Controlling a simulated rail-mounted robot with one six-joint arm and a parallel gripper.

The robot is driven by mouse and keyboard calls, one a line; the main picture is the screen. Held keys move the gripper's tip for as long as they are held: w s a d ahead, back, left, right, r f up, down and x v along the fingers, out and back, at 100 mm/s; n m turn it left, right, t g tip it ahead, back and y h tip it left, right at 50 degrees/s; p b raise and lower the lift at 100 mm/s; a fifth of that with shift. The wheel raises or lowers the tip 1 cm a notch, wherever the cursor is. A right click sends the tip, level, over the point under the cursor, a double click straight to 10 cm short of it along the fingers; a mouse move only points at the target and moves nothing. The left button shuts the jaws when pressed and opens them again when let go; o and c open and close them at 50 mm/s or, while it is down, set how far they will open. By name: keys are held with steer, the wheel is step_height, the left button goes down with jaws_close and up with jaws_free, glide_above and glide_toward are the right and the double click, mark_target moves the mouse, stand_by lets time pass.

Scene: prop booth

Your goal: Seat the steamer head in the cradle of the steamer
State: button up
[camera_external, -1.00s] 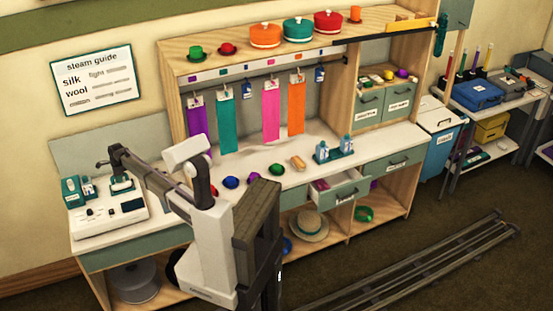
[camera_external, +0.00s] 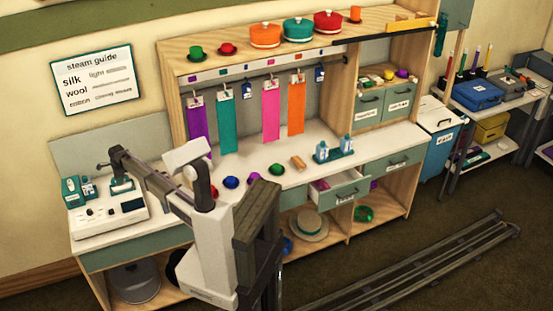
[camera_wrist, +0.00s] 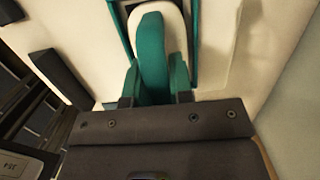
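The steamer (camera_external: 108,217) is a white box with dark knobs at the left end of the counter. My gripper (camera_external: 118,176) is low over its back part, at the teal cradle area (camera_external: 122,188). In the wrist view, a teal, rounded steamer head (camera_wrist: 152,50) lies between the two fingers of my gripper (camera_wrist: 156,98), which appear to press on its sides. A white rounded surface shows around its far end, with teal edges (camera_wrist: 195,40) beyond. The contact between head and cradle is hidden, so I cannot tell if it is fully seated.
Coloured small hats, including a blue one (camera_external: 231,182), sit on the counter to the right. A drawer (camera_external: 340,190) stands open with things in it. Cloth strips hang behind the counter.

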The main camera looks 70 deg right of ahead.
steer(key=o, duration=0.5)
steer(key=r+p, duration=0.7)
steer(key=s+d+r+p, duration=0.1)
steer(key=r+p, duration=0.3)
steer(key=shift+d, duration=0.1)
steer(key=shift+f, duration=0.15)
